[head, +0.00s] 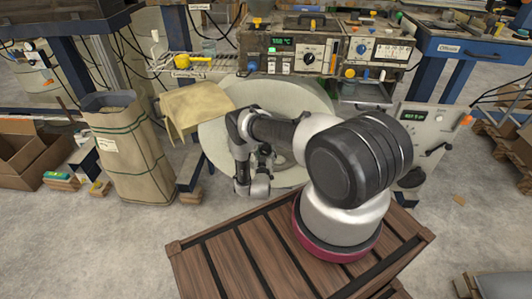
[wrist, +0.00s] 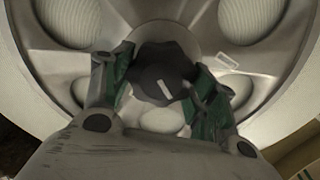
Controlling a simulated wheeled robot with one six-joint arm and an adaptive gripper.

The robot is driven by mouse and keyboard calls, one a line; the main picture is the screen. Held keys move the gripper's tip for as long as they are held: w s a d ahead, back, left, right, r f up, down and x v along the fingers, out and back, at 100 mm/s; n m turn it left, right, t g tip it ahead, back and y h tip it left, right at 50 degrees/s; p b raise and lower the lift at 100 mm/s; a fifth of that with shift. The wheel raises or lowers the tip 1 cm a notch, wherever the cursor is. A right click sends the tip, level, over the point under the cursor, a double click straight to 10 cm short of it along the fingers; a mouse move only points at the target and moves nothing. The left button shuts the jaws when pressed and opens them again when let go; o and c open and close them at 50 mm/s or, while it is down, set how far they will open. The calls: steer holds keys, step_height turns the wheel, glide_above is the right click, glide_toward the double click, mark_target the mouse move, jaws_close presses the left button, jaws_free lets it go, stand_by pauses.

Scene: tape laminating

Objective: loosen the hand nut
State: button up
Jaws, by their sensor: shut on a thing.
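The hand nut (wrist: 163,74) is a dark, lobed knob with a pale mark on its face. It sits at the centre of a large pale wheel (wrist: 90,62) with oval openings, in the wrist view. My gripper (wrist: 160,82) has its two green-padded fingers on either side of the knob and is shut on it. In the head view the wheel (head: 221,142) stands upright below the control units, and my gripper (head: 267,160) reaches to its middle. The hand nut is hidden by my arm in the head view.
Control units (head: 292,52) with dials stand above the wheel. A panel with a display (head: 428,130) is at the right. Open floor (head: 468,215) lies at the right.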

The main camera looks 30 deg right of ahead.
steer(key=n, duration=0.6)
steer(key=shift+a+f, duration=0.1)
steer(key=n, duration=0.6)
steer(key=shift+f+n, duration=0.1)
steer(key=shift+n, duration=0.2)
steer(key=shift+w, duration=0.1)
steer(key=o, duration=1)
steer(key=shift+o, duration=0.2)
steer(key=shift+a, duration=0.1)
steer(key=v, duration=1.2)
